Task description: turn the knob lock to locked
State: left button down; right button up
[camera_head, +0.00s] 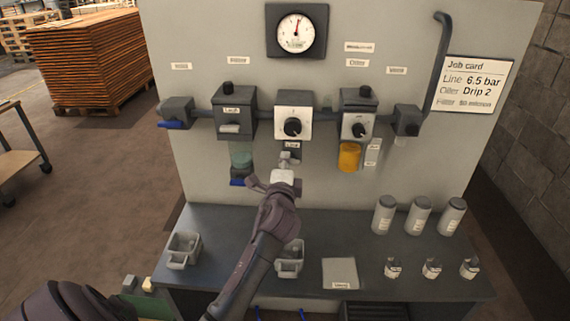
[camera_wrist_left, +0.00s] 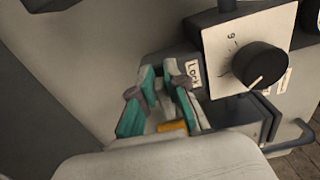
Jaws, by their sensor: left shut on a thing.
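The knob lock's label (camera_head: 292,145) sits just under the regulator with its black knob (camera_head: 292,127) and white face. The black knob also shows in the wrist view (camera_wrist_left: 260,66), with the label marked "Lock" (camera_wrist_left: 194,75) beside it. My left gripper (camera_head: 287,160) is directly below the label in the head view. Its teal-padded fingers (camera_wrist_left: 160,85) reach to the label's side in the wrist view. They are shut on the lock part, which they mostly hide; I cannot tell its turned position. My right gripper is not in view.
A pressure gauge (camera_head: 297,32) is above. A filter unit (camera_head: 235,112) stands left of the regulator and an oiler with an amber bowl (camera_head: 349,157) right. The bench (camera_head: 335,230) below holds grey bins (camera_head: 184,250), canisters (camera_head: 418,216) and small parts. A job card (camera_head: 473,83) hangs right.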

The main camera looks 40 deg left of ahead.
pick_arm(q)
jog(key=shift+f+n, duration=0.1)
jog(key=shift+n, duration=0.2)
dwell(0.4)
jog(key=c, duration=1.2)
grip_release()
jog(key=v, duration=1.2)
jog(key=shift+s+a, duration=0.1)
jog(key=shift+f, duration=0.1)
